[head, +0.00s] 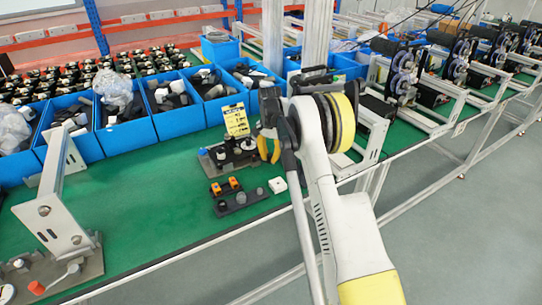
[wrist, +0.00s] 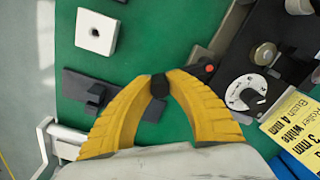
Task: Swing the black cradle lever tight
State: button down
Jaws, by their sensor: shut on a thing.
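My gripper (head: 268,150) reaches down beside a small dark fixture (head: 222,160) on the green bench. In the wrist view its two yellow fingers (wrist: 159,82) close together on a black rounded knob (wrist: 159,88), which looks like the end of the black cradle lever. The rest of the lever is hidden behind the fingers. The dark fixture with a red dot (wrist: 209,68) lies just to the right of the fingertips. I cannot tell the lever's angle.
A yellow sign (head: 236,120) stands behind the fixture. A dark plate with orange pieces (head: 225,187) and a white block (head: 278,185) lie in front. A white dial (wrist: 244,92) is close on the right. Blue bins (head: 180,122) line the back; a grey bracket (head: 50,205) stands left.

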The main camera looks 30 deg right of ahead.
jog(key=a+m, duration=0.1)
jog(key=m, duration=0.1)
jog(key=s+a+m, duration=0.1)
jog(key=shift+m, duration=0.4)
jog(key=m, duration=0.1)
jog(key=a+m, duration=0.2)
jog(key=shift+s+a+m, duration=0.15)
jog(key=shift+s+m, duration=0.1)
jog(key=shift+m, duration=0.05)
jog(key=a+m, duration=0.2)
jog(key=m, duration=0.1)
jog(key=shift+w+p, duration=0.1)
jog(key=shift+p, duration=0.2)
jog(key=shift+w+a+m, duration=0.15)
jog(key=shift+a+m, duration=0.25)
jog(key=shift+m, duration=0.35)
jog(key=shift+w+a+m, duration=0.15)
jog(key=shift+a+m, duration=0.2)
jog(key=shift+m, duration=0.4)
jog(key=c, duration=1.3)
grip_release()
jog(key=shift+a, duration=0.1)
